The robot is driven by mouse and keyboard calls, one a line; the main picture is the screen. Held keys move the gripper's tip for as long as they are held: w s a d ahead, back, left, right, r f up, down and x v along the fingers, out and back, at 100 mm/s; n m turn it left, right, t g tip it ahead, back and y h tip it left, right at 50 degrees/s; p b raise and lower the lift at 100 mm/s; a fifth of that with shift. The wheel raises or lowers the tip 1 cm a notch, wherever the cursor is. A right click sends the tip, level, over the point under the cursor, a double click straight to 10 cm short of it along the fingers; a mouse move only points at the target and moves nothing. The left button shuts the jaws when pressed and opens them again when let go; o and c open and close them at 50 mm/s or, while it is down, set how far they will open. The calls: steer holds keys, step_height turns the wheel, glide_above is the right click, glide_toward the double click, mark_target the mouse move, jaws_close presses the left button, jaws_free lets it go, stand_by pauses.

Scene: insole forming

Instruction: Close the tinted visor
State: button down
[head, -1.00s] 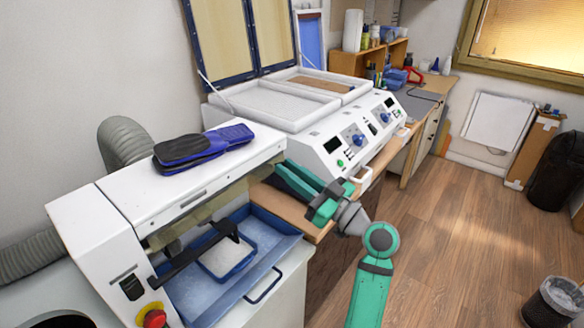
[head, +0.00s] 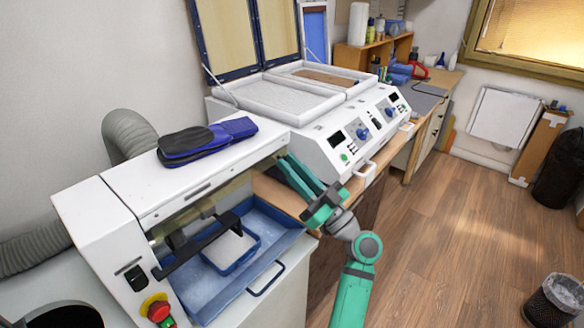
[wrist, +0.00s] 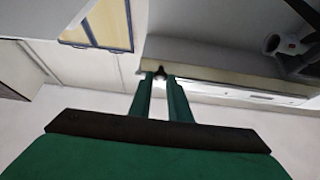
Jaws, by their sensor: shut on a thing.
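The tinted visor (head: 205,208) is an olive-brown see-through strip under the front edge of the white machine's hood (head: 185,180). Below it, the blue tray opening is still exposed. My gripper (head: 284,160) is at the visor's right end, partly hidden by the hood's corner. In the wrist view, my gripper (wrist: 164,78) has its fingers close together on the lower edge of the visor (wrist: 225,65), which spans to the right as a dull grey-brown panel. The exact grip point is small and dark.
A blue tray (head: 195,290) with a white block and a black bar sits under the visor. Blue-black insoles (head: 205,140) lie on the hood. A red knob (head: 158,311) is at the front left. A white heating machine (head: 320,150) stands behind my arm. Open floor lies right.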

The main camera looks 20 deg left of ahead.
steer(key=c, duration=1.7)
jaws_free()
steer(key=shift+w+a, duration=0.1)
steer(key=v, duration=1.1)
steer(key=shift+a, duration=0.1)
